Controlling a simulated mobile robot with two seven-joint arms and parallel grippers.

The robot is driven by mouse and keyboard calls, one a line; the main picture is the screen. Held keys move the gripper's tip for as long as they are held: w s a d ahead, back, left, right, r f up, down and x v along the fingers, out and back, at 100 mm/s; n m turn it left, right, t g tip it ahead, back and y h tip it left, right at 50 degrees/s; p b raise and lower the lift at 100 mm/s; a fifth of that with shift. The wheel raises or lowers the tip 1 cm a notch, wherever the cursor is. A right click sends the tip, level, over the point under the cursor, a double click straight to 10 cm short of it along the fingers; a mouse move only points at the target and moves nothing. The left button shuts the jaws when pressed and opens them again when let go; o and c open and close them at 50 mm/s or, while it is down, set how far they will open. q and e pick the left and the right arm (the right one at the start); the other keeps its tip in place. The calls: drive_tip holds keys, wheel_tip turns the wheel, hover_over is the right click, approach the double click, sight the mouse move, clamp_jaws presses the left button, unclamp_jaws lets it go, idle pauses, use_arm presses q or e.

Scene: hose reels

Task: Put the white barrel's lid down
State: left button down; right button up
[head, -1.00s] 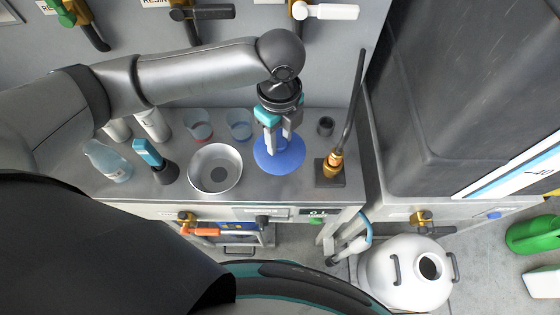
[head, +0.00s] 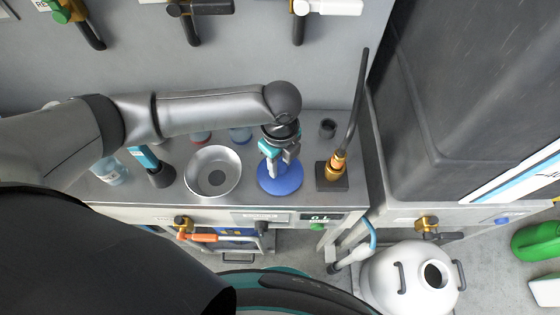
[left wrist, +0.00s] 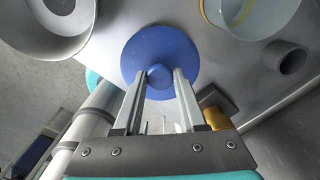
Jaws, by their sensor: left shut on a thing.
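The lid (head: 280,179) is a blue disc with a small knob, over the steel bench near its front edge. My left gripper (head: 278,166) is above it, pointing down and shut on the knob. In the left wrist view, the two fingers (left wrist: 158,100) flank the knob and the blue disc (left wrist: 135,60) shows beyond them. I cannot tell whether the disc touches the bench. The white barrel (head: 395,285) stands on the floor at the lower right, with an open round mouth on top. My right gripper is not in view.
A steel bowl (head: 213,172) is left of the lid; a black base with a brass fitting and upright hose (head: 332,175) is close on its right. A small dark cup (head: 327,128) and glasses (head: 240,135) stand behind. A bottle (head: 110,171) stands farther left.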

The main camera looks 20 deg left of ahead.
sight(280, 166)
use_arm(q)
drive_tip(key=shift+f, duration=0.15)
drive_tip(key=shift+c, duration=2.3)
unclamp_jaws()
wheel_tip(280, 166, up, 12)
drive_tip(key=p, duration=0.3)
drive_tip(key=shift+r, duration=0.2)
